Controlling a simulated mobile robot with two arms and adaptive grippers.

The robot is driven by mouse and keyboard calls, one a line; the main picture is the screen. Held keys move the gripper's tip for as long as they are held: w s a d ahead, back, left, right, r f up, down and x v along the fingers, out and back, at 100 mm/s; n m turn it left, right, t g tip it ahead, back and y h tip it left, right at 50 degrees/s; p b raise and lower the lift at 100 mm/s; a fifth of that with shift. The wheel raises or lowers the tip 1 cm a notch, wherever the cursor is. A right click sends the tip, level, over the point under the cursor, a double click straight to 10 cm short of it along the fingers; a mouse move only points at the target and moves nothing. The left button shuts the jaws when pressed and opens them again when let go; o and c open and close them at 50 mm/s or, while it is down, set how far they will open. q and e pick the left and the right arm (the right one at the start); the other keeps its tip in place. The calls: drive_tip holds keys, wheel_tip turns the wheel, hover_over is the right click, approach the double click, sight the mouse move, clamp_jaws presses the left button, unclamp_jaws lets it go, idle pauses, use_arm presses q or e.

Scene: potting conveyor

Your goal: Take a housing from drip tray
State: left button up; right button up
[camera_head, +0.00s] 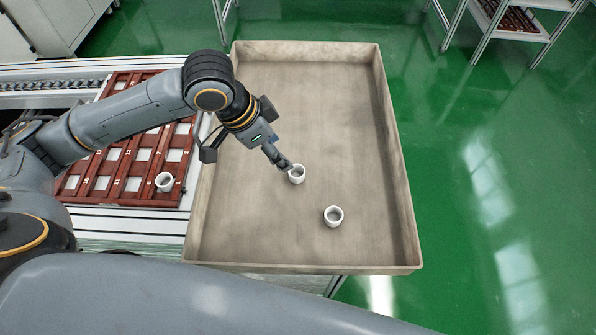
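Two white, ring-like housings stand in the beige drip tray (400,215). One housing (297,176) is near the tray's middle, and the other housing (333,217) is closer to the front, to its right. My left gripper (286,164) reaches in over the tray's left wall and points down at the middle housing. Its fingertips are at the upper left rim of that housing and seem to touch or overlap it. The fingers are small and dark here, so I cannot tell whether they grip it. My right gripper is not in view.
A red-brown rack (113,162) with pale rectangular pockets lies on the conveyor left of the drip tray. Another white housing (165,182) sits at its right edge. The tray has raised walls, and its back and right floor are clear.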

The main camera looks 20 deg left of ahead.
use_arm(q)
approach(294, 169)
drive_tip(key=d+f, duration=0.2)
drive_tip(key=shift+s+d, duration=0.25)
drive_tip(key=shift+d, duration=0.05)
drive_tip(key=x, duration=0.5)
drive_tip(key=shift+w+a+f, duration=0.1)
drive_tip(key=shift+a+f, duration=0.05)
drive_tip(key=shift+a, duration=0.15)
drive_tip(key=c, duration=0.9)
